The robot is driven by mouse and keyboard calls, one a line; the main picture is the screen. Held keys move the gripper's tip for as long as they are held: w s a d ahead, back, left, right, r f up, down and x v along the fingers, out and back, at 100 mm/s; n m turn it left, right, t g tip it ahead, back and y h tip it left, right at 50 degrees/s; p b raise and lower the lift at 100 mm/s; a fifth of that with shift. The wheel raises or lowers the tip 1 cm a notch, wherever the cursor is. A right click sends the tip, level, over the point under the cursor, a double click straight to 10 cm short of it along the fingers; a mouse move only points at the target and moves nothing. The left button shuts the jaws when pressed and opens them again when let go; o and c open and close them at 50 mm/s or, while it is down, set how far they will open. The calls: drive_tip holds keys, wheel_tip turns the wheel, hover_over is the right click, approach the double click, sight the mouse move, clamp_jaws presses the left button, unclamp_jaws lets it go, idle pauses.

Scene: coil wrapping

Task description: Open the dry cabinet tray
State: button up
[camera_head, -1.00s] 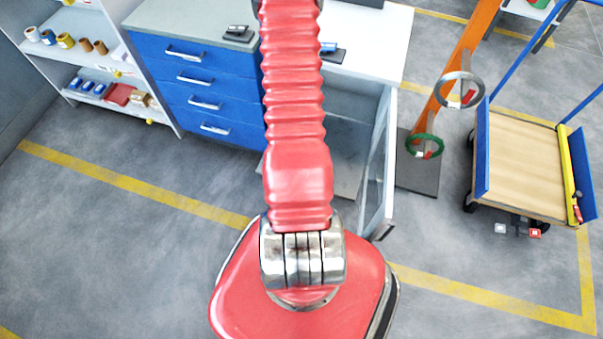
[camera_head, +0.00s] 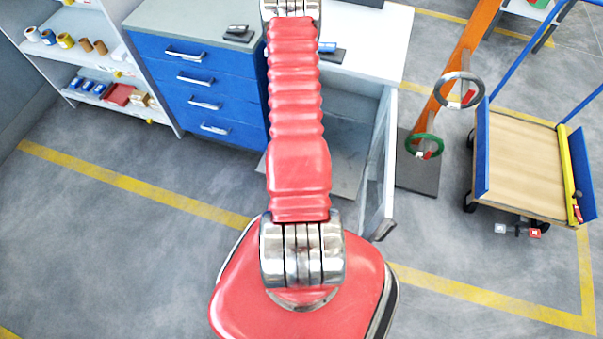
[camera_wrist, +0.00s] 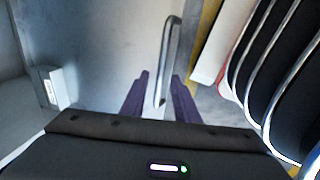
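A white cabinet stands under the pale worktop (camera_head: 372,45) in the head view. Its door (camera_head: 377,165) hangs open with a dark handle (camera_head: 384,230) at its lower outer corner. My arm hides part of the cabinet's inside, and I cannot make out a tray clearly. In the wrist view, my gripper (camera_wrist: 160,82) has two purple fingers spread apart. A silver bar handle (camera_wrist: 168,60) shows between them, in front of a pale grey surface (camera_wrist: 95,45). I cannot tell whether the fingers touch the bar. My gripper is hidden in the head view.
A blue drawer unit (camera_head: 205,85) stands left of the cabinet, with a stocked shelf (camera_head: 85,65) further left. An orange post (camera_head: 455,70) with rings and a wooden-decked cart (camera_head: 525,165) stand right. A small grey box (camera_wrist: 48,87) shows in the wrist view.

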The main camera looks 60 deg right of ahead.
drive_tip(key=shift+f, duration=0.1)
drive_tip(key=shift+c, duration=0.3)
clamp_jaws()
idle(0.4)
